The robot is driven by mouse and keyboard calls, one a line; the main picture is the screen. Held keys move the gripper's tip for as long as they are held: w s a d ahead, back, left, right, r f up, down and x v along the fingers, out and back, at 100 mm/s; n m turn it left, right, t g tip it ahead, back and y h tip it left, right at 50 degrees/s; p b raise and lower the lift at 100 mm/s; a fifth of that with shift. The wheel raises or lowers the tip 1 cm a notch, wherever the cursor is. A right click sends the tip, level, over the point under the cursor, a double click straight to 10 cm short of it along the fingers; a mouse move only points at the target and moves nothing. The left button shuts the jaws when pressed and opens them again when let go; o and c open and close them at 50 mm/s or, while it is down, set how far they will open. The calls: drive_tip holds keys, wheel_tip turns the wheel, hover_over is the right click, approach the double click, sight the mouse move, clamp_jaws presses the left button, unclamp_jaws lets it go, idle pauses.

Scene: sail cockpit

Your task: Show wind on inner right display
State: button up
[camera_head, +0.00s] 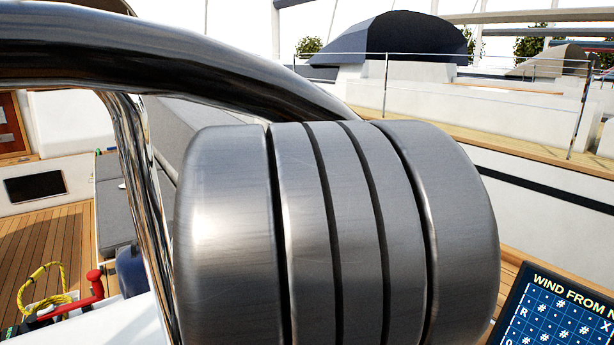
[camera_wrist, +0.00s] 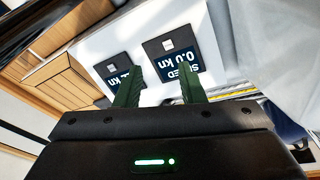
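In the wrist view, two dark square displays sit on a white panel (camera_wrist: 118,45) and appear upside down. The larger display (camera_wrist: 173,47) reads SPEED 0.0 kn, and its lower edge meets my right finger in the picture. The other display (camera_wrist: 112,65), to its left, is partly hidden by my left finger, and its label cannot be read. I cannot tell which is the inner right one. My gripper (camera_wrist: 160,80) has its two green fingers apart, with nothing between them, in front of the displays. Contact cannot be judged. The gripper is not visible in the head view.
A large grooved metal drum (camera_head: 330,230) and a polished steel tube (camera_head: 180,65) block much of the head view. A screen (camera_head: 560,310) reading WIND FROM N with a grid stands at lower right. A red handle (camera_head: 92,290) and yellow rope (camera_head: 40,285) lie at lower left.

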clamp_jaws()
idle(1.2)
